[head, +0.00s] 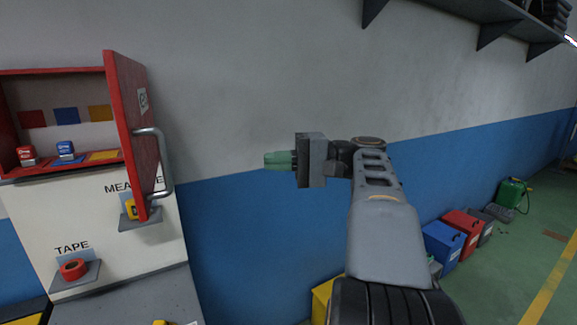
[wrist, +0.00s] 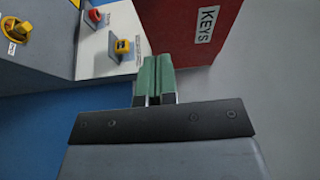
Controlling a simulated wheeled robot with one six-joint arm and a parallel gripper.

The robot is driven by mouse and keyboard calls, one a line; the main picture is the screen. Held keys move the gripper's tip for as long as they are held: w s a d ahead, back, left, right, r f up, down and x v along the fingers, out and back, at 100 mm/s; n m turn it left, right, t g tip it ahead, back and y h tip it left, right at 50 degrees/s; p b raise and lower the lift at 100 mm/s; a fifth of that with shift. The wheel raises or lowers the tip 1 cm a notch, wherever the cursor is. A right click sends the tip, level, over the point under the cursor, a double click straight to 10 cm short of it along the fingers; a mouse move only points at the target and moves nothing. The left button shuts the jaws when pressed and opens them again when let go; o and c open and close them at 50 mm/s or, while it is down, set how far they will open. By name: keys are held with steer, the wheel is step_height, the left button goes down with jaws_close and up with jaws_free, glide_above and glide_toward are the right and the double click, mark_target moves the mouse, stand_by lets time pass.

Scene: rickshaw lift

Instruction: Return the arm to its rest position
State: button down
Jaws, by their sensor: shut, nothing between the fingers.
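My gripper (head: 268,160) has green fingers and is shut and empty. It is held up in front of the grey and blue wall, pointing left, in the head view. Its closed fingers (wrist: 152,78) show in the middle of the wrist view. My arm reaches up from the bottom right of the head view and bends left at the wrist. The gripper is to the right of a red cabinet (head: 112,60) with its door open, and a visible gap separates them in the head view.
The open red door (head: 135,120) with a metal handle (head: 165,160) sticks out at left. Below are a yellow tape measure (head: 131,209) and red tape roll (head: 74,269) on small shelves. A dark shelf (head: 470,12) hangs at upper right. Blue (head: 440,243) and red (head: 463,232) bins stand at right.

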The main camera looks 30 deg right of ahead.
steer(key=shift+s+v, duration=0.25)
steer(key=shift+v, duration=1)
step_height(320, 180, down, 18)
steer(key=w+d+m+g+h, duration=0.1)
steer(key=w+m+h, duration=0.3)
steer(key=h, duration=0.5)
steer(key=s+a+f+n+g+h, duration=0.45)
steer(key=s+f+h, duration=0.2)
steer(key=f, duration=0.55)
steer(key=s+a+f+n, duration=0.1)
steer(key=s+a+n, duration=0.2)
steer(key=a, duration=0.6)
steer(key=shift+s+f+n+t, duration=0.25)
steer(key=shift+f+n+t, duration=0.15)
steer(key=shift+n, duration=0.75)
